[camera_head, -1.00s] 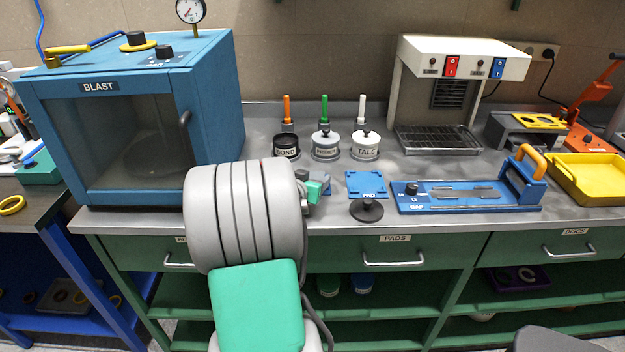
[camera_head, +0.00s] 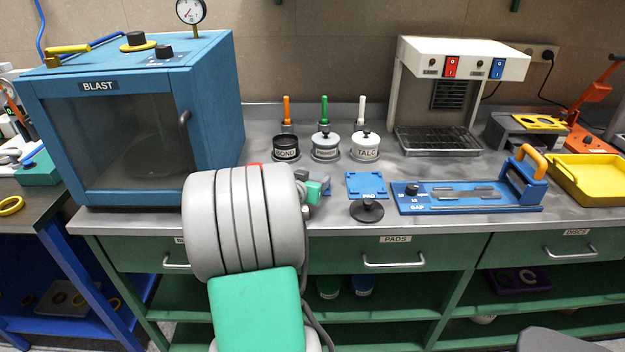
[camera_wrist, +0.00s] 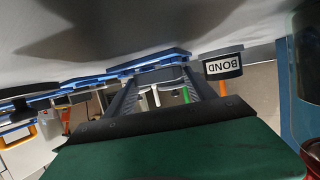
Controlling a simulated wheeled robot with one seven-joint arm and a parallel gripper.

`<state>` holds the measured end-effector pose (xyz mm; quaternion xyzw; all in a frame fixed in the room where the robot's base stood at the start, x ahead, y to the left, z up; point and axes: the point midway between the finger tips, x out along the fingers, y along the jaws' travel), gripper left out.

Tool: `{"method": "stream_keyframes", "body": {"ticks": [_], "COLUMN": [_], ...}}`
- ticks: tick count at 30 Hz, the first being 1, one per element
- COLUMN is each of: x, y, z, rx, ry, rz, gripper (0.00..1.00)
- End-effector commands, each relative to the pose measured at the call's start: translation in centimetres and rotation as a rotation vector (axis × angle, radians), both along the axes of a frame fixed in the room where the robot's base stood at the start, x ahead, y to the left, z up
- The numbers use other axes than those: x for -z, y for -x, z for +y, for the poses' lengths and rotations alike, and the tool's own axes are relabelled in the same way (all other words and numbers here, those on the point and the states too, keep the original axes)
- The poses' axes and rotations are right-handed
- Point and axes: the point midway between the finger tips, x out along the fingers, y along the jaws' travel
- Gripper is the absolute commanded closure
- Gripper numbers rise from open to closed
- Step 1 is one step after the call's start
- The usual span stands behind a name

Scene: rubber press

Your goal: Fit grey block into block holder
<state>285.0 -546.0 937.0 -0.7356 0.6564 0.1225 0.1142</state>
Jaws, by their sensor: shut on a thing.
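My gripper (camera_wrist: 157,78) shows in the wrist view, which looks along the bench upside down. Its two dark fingers are shut on a grey block (camera_wrist: 155,74), seen small and in shadow between the tips. A flat blue-edged piece (camera_wrist: 148,60) lies at the fingertips against the bench top; I cannot tell whether it is the block holder or whether the block touches it. In the head view my grey and green arm hides most of the gripper and the block. A small teal and grey part (camera_head: 316,189) shows right of the arm, low over the bench front.
A blue plate (camera_head: 367,184) and black knobbed disc (camera_head: 366,210) lie right of the arm, then a blue gauge fixture (camera_head: 465,197). Jars marked BOND (camera_head: 286,147) and TALC (camera_head: 365,146) stand behind. The blue blast cabinet (camera_head: 110,125) is at left.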

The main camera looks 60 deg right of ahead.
Motion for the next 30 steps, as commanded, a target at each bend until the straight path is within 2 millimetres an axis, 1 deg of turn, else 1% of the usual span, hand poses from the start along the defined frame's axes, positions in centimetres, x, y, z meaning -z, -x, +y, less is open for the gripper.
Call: {"method": "stream_keyframes", "body": {"ticks": [1,5,6,15,23,26,30], "x": [1.6,1.7,1.7,1.7,1.9,1.4,0.3], "y": [0.2,0.2,0.2,0.2,0.2,0.2,0.2], "z": [0.4,0.4,0.4,0.4,0.5,0.5,0.5], "rx": [-0.002,-0.002,-0.002,-0.002,-0.002,-0.002,-0.002], "ry": [-0.023,-0.024,-0.025,-0.026,-0.029,-0.028,-0.028], "rz": [0.016,0.016,0.016,0.016,0.018,0.017,0.017], "gripper": [0.97,0.97,0.35,0.11,0.11,0.11,0.11]}}
